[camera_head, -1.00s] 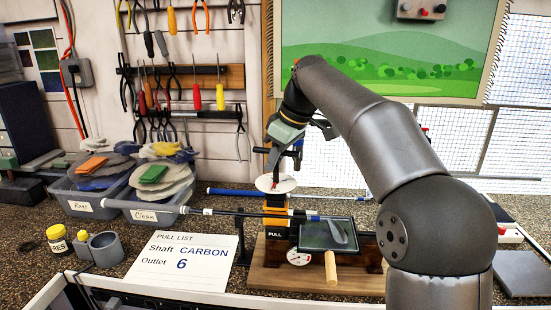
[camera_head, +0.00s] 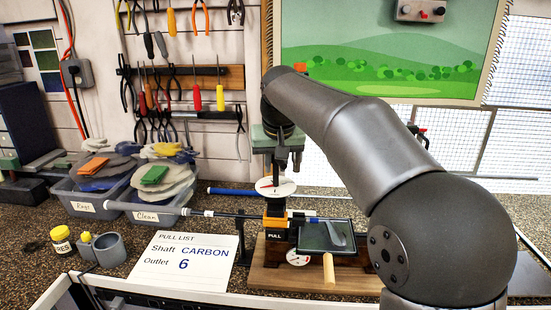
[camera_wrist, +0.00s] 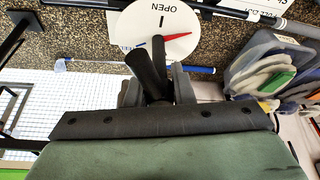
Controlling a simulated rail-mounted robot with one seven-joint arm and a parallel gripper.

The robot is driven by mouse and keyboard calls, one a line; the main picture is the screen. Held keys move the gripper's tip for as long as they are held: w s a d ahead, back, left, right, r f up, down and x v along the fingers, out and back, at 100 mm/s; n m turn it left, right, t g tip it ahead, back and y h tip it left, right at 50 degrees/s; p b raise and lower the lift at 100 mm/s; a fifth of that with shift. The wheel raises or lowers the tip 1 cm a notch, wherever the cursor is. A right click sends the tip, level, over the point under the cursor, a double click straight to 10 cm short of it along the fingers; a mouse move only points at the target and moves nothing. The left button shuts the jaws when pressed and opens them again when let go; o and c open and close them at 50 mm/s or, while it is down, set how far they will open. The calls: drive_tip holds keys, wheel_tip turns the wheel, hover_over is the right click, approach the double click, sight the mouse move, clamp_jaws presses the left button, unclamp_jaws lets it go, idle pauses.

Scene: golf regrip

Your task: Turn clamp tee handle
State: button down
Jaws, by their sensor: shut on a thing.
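The clamp tee handle (camera_wrist: 148,75) is a dark bar in the wrist view, standing up in front of a white dial. My gripper (camera_head: 277,172) is above the clamp in the head view, shut on the tee handle; its grey fingers (camera_wrist: 157,84) lie on either side of the handle in the wrist view. The round white dial (camera_wrist: 185,30) reads OPEN and has a red pointer (camera_wrist: 177,37). The dial (camera_head: 287,188) also shows in the head view, on top of the orange and black clamp (camera_head: 276,220) marked PULL. My fingers hide part of the handle.
A club shaft (camera_head: 225,214) runs through the clamp area from the left. A dark tray (camera_head: 325,237) and a gauge (camera_head: 298,256) are on the wooden base (camera_head: 265,279). Tools hang behind.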

drive_tip(key=m+h+p, duration=0.1)
drive_tip(key=m, duration=0.3)
drive_tip(key=shift+r+m+h+p, duration=0.1)
drive_tip(key=shift+m+h+p, duration=0.2)
drive_tip(key=shift+h+p, duration=0.1)
drive_tip(key=m+h+p, duration=0.1)
drive_tip(key=m, duration=0.1)
drive_tip(key=m+p, duration=0.1)
drive_tip(key=m, duration=0.1)
drive_tip(key=shift+m+g+h, duration=0.3)
drive_tip(key=shift+g+h, duration=0.1)
drive_tip(key=m+g+h+p, duration=0.1)
drive_tip(key=m+p, duration=0.1)
drive_tip(key=m, duration=0.2)
drive_tip(key=shift+m+g+h+p, duration=0.3)
drive_tip(key=shift+m+g+p, duration=0.55)
drive_tip(key=shift+m, duration=0.85)
drive_tip(key=c, duration=1.3)
unclamp_jaws()
drive_tip(key=shift+o, duration=0.2)
